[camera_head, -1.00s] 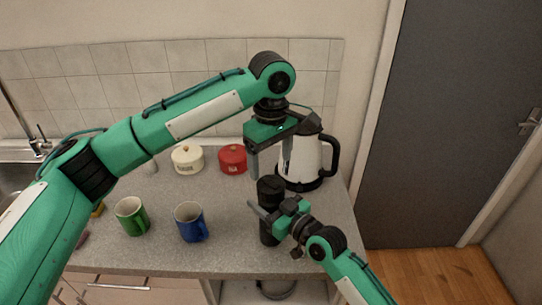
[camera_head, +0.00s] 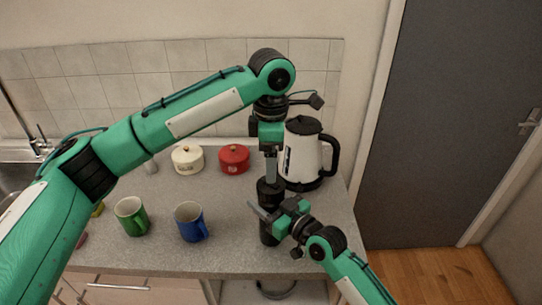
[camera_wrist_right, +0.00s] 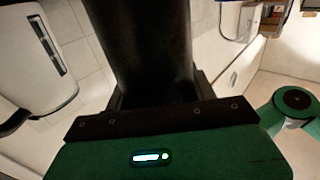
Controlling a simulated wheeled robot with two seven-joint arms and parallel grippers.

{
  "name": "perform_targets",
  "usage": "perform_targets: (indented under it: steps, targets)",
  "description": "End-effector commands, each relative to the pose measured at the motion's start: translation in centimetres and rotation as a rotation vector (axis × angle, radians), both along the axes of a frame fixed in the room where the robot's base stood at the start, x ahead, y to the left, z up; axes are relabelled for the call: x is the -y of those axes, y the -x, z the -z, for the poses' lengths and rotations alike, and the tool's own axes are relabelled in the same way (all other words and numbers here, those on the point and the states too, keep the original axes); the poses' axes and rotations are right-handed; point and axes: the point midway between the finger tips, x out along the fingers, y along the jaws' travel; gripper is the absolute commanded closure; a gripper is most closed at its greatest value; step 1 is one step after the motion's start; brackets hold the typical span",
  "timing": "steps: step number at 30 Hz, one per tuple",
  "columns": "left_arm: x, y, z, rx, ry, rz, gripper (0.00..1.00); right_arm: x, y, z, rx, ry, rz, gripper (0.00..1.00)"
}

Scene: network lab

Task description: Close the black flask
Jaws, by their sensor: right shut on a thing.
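The black flask (camera_head: 268,187) stands upright near the front right of the counter. My right gripper (camera_head: 266,213) is shut on its middle from the right, with one finger showing across the front. In the right wrist view the flask's dark body (camera_wrist_right: 140,45) fills the space between the jaws. My left gripper (camera_head: 270,168) points straight down over the flask, its fingertips at the flask's top. It is seen edge-on, so its opening is hidden. I cannot make out whether a lid sits on the flask or between the left fingers.
A white kettle (camera_head: 305,160) stands close behind and right of the flask. A blue mug (camera_head: 190,222) and green mug (camera_head: 131,217) stand to the left. A red pot (camera_head: 234,160) and cream pot (camera_head: 187,160) are behind. The counter (camera_head: 160,250) ends just in front.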

Motion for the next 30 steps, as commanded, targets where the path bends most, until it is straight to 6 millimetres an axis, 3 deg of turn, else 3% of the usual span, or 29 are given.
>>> perform_targets:
  steps: [5,19,30]
  targets:
    - [0.0,0.0,0.6,-0.001,-0.001,0.001,0.21,0.0,0.0,0.0,0.001,0.001,0.001,1.0]
    - [0.0,0.0,7.0,0.0,-0.001,0.002,0.21,0.0,0.0,0.0,0.001,0.001,0.001,1.0]
    - [0.0,0.0,8.0,0.0,0.0,0.003,0.21,0.0,0.0,0.0,0.001,0.001,0.001,1.0]
